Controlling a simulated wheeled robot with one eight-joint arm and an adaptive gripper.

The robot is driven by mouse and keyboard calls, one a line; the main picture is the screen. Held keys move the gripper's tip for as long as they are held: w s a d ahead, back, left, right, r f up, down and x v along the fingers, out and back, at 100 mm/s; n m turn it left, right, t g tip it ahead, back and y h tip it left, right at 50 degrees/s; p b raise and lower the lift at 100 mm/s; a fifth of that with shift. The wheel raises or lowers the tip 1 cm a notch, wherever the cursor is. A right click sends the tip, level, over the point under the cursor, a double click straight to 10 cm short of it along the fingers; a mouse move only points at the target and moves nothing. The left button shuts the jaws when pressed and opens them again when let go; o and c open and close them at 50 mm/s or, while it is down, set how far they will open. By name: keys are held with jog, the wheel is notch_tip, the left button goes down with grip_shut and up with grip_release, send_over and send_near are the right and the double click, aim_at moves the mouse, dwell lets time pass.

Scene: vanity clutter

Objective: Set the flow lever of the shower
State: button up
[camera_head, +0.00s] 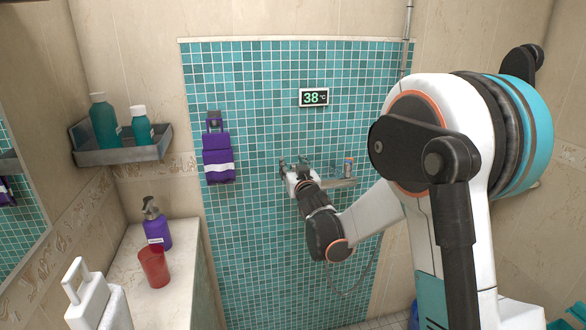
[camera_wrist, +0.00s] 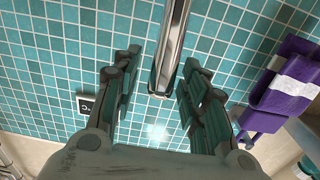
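In the wrist view a chrome bar, which looks like the shower's flow lever (camera_wrist: 172,45), comes down from the top edge and ends between my fingers. My gripper (camera_wrist: 162,66) is open, one finger on each side of the bar, with gaps visible on both sides. In the head view my gripper (camera_head: 293,167) is up against the teal tiled wall, left of a small shelf (camera_head: 340,182). There the lever and its fitting are hidden behind the gripper and wrist.
A purple towel (camera_head: 218,158) hangs to the left. A corner shelf (camera_head: 122,152) holds two teal bottles. A purple pump bottle (camera_head: 157,232) and red cup (camera_head: 154,267) stand on the ledge. A hose hangs below.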

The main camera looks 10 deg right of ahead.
jog(key=shift+c, duration=0.6)
grip_shut()
jog(key=shift+w+d+r+g+p, duration=0.1)
jog(key=shift+w+r+g+p, duration=0.15)
jog(key=shift+p, duration=0.2)
jog(key=shift+w+r+g+p, duration=0.15)
jog(key=shift+w+g+p, duration=0.3)
jog(key=shift+p, duration=0.2)
jog(key=shift+w+g+p, duration=0.25)
jog(key=shift+g+p, duration=0.15)
